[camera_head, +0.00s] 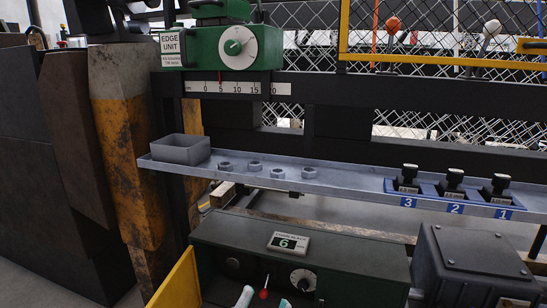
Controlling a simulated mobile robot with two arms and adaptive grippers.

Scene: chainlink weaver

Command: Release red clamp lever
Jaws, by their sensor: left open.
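A lever with a small red ball knob (263,294) stands at the front of the dark green machine box (340,262), at the bottom of the head view. My left gripper (265,301) shows only as pale fingertips at the bottom edge, one on each side of this red knob. It is open, and I cannot tell whether it touches the knob. Another lever with an orange-red ball (393,24) stands at the upper right, by the yellow frame. I do not see my right gripper.
A grey shelf (345,183) crosses the middle, bearing an open bin (181,149), several nuts and black-topped units on blue bases labelled 3, 2, 1. A display reading 6 (288,242) and a dial (303,279) sit by the red knob. A yellow panel (178,285) stands left.

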